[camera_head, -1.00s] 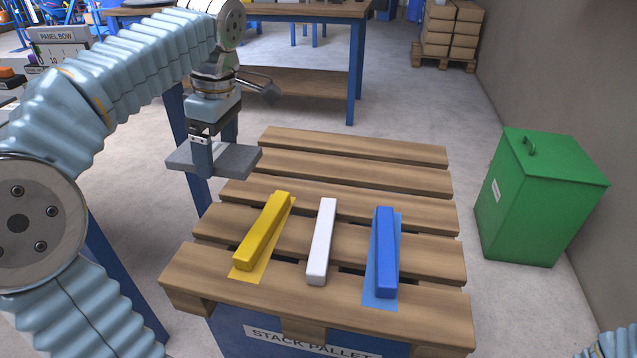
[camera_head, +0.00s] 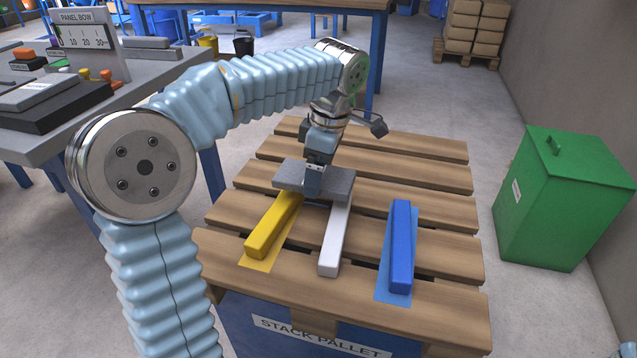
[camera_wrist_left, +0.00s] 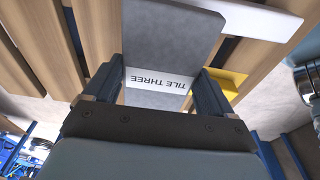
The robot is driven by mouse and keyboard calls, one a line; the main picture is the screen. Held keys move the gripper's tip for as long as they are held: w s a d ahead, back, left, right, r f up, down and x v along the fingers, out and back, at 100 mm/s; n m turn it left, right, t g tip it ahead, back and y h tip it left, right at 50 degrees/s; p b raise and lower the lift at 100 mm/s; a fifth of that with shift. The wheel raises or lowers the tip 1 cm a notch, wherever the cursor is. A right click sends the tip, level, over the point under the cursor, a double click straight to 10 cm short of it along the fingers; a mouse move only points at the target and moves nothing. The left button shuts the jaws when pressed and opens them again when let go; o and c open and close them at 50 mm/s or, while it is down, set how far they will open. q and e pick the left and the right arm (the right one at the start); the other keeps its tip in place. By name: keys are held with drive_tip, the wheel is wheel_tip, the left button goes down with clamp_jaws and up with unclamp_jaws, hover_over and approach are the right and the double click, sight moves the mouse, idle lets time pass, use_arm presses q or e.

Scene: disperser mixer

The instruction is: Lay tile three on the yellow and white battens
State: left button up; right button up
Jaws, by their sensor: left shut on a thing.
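My left gripper (camera_head: 314,182) is shut on tile three (camera_head: 337,184), a grey slab held across its middle. The tile is over the far ends of the yellow batten (camera_head: 268,232) and the white batten (camera_head: 334,240) and hides those ends. I cannot tell whether it touches them. In the left wrist view the tile (camera_wrist_left: 168,42) shows its "TILE THREE" label between the fingers (camera_wrist_left: 158,88), with the white batten (camera_wrist_left: 258,18) and yellow batten (camera_wrist_left: 229,83) behind it. My right gripper is not in view.
The battens lie on a slatted wooden pallet (camera_head: 440,297) marked "STACK PALLET". A blue batten (camera_head: 401,250) lies to the right, clear of the tile. A green bin (camera_head: 560,200) stands at the right. A grey table with a panel bow gauge (camera_head: 88,40) is at the left.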

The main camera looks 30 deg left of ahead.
sight(328, 177)
use_arm(q)
drive_tip(key=shift+f, duration=1.4)
drive_tip(key=shift+f+b, duration=0.25)
drive_tip(key=shift+b, duration=0.15)
drive_tip(key=o, duration=1.3)
drive_tip(key=shift+r+p, duration=0.35)
drive_tip(key=shift+r, duration=0.05)
drive_tip(key=r+p, duration=0.1)
drive_tip(key=r, duration=0.3)
drive_tip(key=d+r+p, duration=0.1)
drive_tip(key=r, duration=0.6)
drive_tip(key=shift+w+d+r+p, duration=0.15)
drive_tip(key=shift+d+r+p, duration=0.15)
drive_tip(key=shift+d+p, duration=0.1)
